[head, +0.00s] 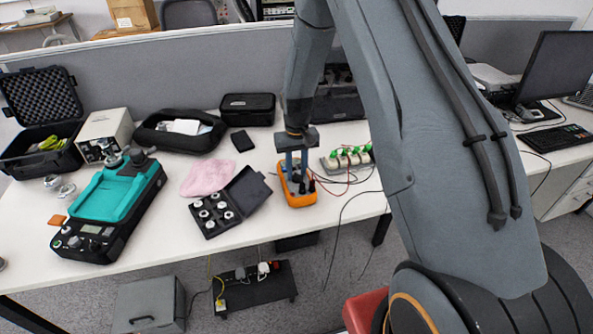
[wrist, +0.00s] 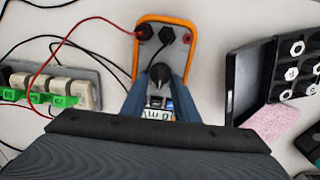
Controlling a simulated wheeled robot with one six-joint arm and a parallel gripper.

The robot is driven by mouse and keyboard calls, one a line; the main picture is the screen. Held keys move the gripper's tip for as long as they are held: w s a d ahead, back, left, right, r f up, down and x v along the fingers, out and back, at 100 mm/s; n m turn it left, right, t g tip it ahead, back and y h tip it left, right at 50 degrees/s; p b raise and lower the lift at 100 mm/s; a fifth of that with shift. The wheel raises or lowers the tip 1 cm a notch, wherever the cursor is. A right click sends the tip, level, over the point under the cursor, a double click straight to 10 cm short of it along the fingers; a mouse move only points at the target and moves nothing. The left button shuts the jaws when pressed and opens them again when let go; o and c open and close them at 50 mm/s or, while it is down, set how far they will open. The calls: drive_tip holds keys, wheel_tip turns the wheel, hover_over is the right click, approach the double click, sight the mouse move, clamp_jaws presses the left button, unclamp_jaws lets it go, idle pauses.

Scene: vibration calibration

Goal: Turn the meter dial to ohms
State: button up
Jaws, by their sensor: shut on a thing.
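The orange meter (head: 298,198) lies on the white table in the head view, under my gripper (head: 296,172). In the wrist view the meter (wrist: 186,20) shows its grey face, orange rim and lead sockets, with a red and a black lead plugged in. My gripper (wrist: 160,88) points down at the meter, its two blue-grey fingers shut on the dark dial (wrist: 160,72). Part of the display, with some characters, shows between the fingers. The dial's markings and pointer setting cannot be read, and much of the meter's face is hidden by the fingers.
An open black case of round parts (head: 246,195) and a pink cloth (head: 208,177) lie beside the meter in the head view. Loose leads cross the table.

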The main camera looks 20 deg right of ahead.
sight(297, 173)
drive_tip(key=o, duration=1.1)
drive_tip(key=shift+c, duration=0.2)
drive_tip(key=shift+r+b, duration=1.05)
drive_tip(key=shift+r, duration=2.85)
